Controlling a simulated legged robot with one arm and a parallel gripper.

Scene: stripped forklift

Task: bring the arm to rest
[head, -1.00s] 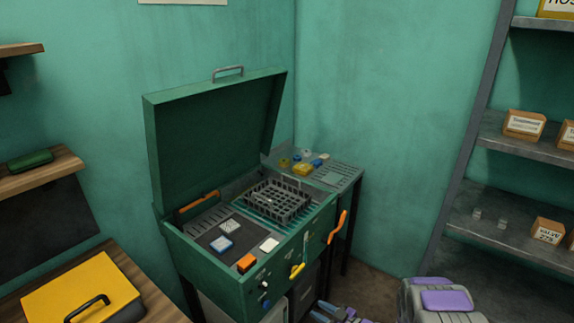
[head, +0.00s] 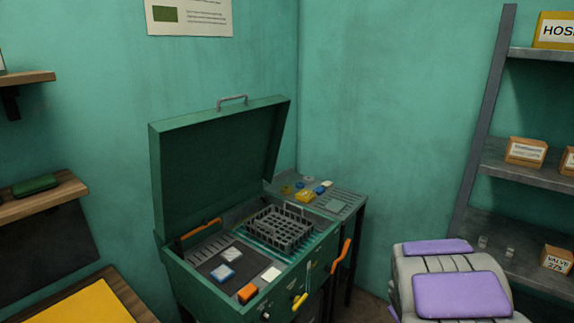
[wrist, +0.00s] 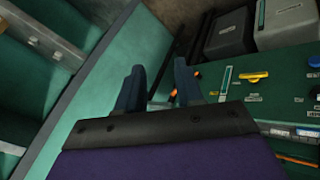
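My arm (head: 455,295), grey with purple panels, is folded at the lower right of the head view. My gripper is outside the head view. In the wrist view my gripper (wrist: 158,78) has its two dark blue fingers apart with a gap between them. Nothing shows held in it. Behind the fingers are the floor, a teal wall face and a green panel with knobs.
A green box-like machine (head: 215,292) stands open, its lid (head: 220,150) raised. A dark basket (head: 280,230) sits in it. An orange handle (head: 340,256) sticks out on its right. Shelves (head: 515,170) with small boxes stand at right. A yellow case (head: 85,305) is lower left.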

